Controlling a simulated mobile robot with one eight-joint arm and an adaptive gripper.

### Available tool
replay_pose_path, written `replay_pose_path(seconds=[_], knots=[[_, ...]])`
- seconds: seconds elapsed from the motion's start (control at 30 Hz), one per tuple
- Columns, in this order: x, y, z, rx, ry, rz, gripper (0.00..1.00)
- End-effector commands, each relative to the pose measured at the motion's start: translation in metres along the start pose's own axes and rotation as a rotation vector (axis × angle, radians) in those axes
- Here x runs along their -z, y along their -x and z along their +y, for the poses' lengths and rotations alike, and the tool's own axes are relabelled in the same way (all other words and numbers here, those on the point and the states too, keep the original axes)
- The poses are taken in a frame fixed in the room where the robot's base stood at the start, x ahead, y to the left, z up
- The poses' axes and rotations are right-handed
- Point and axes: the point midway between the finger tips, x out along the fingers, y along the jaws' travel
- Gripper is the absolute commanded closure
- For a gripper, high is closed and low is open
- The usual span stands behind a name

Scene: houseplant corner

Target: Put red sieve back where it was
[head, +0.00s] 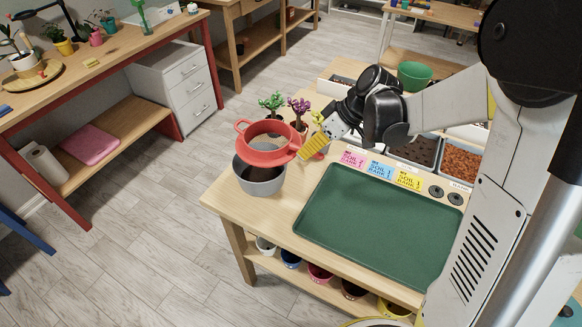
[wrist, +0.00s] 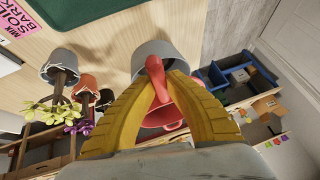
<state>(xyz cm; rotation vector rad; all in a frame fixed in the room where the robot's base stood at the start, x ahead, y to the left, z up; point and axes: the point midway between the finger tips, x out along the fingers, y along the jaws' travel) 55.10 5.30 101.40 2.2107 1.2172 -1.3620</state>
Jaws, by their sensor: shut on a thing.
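The red sieve (head: 268,155) is over the grey pot (head: 260,182) at the left corner of the wooden table, in the head view. The pot's dark inside shows below the sieve; I cannot tell whether the two touch. My gripper (head: 305,150) has yellow fingers and comes in from the right. It is shut on the sieve's handle. In the wrist view the red handle (wrist: 155,72) lies between the fingertips (wrist: 162,84). The sieve's bowl shows partly between the fingers, and the grey pot (wrist: 160,50) is behind; the fingers hide much of the sieve.
Small potted plants (head: 272,102) stand just behind the sieve, close to my gripper. A green tray (head: 375,225) covers the table's front middle. Soil bins (head: 462,158), label cards (head: 380,170) and a green bowl (head: 415,75) are at the back right.

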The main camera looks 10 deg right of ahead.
Motion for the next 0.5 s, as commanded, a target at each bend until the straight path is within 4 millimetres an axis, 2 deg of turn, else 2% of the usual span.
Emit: replay_pose_path(seconds=[0.03, 0.1, 0.27, 0.5], knots=[[0.003, -0.013, -0.003, 0.001, 0.003, 0.000, 1.00], [0.008, -0.022, -0.005, 0.000, 0.002, 0.000, 1.00], [0.012, -0.032, -0.007, -0.001, -0.001, 0.000, 1.00], [-0.006, -0.060, -0.001, -0.002, -0.002, 0.001, 1.00]])
